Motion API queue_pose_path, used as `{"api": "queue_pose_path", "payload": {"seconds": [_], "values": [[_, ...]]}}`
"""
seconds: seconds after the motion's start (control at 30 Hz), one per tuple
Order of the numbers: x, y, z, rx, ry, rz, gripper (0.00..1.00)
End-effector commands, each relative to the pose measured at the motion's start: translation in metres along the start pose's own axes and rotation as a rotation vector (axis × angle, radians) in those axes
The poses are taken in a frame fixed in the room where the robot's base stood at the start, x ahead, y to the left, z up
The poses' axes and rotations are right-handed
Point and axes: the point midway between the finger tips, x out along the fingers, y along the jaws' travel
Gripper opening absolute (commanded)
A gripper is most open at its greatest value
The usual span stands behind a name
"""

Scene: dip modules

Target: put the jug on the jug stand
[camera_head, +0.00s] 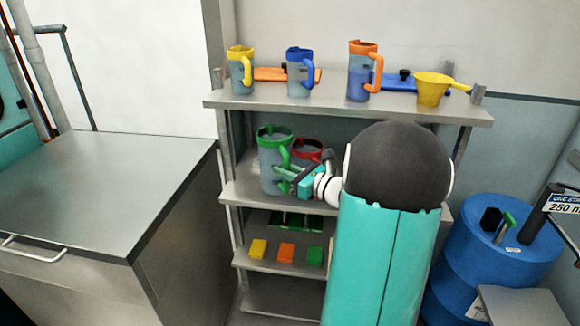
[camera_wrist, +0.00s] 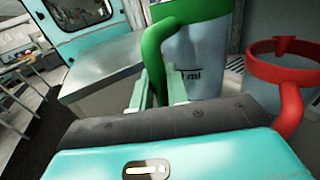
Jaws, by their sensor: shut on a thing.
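The green-rimmed clear jug (camera_head: 270,165) stands upright on the middle shelf, at its left end. Its green handle faces right, towards my arm. In the wrist view the jug (camera_wrist: 205,60) fills the top middle, its top cut off by the frame. My gripper (camera_head: 287,178) is shut on the green handle; in the wrist view the two pale green fingers (camera_wrist: 157,88) lie either side of it. I cannot tell whether the jug's base touches the shelf. I cannot make out which thing is the jug stand.
A red-rimmed jug (camera_head: 307,150) stands close right of the green one. The top shelf (camera_head: 330,102) holds yellow, blue and orange jugs and a yellow scoop (camera_head: 432,90). Coloured blocks (camera_head: 286,253) lie lower down. A steel bench (camera_head: 110,185) with a bare top is left; a blue drum (camera_head: 490,250) is right.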

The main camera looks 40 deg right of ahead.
Motion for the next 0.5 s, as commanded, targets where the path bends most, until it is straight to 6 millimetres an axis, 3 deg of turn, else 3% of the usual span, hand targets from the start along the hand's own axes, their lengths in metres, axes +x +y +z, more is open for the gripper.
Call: {"api": "queue_pose_path", "payload": {"seconds": [0.27,0.37,0.5], "values": [[0.027,0.048,-0.057,0.007,0.002,-0.027,0.0],[0.039,0.07,-0.085,0.01,0.004,-0.04,0.0],[0.059,0.111,-0.136,0.015,0.007,-0.067,0.0]]}}
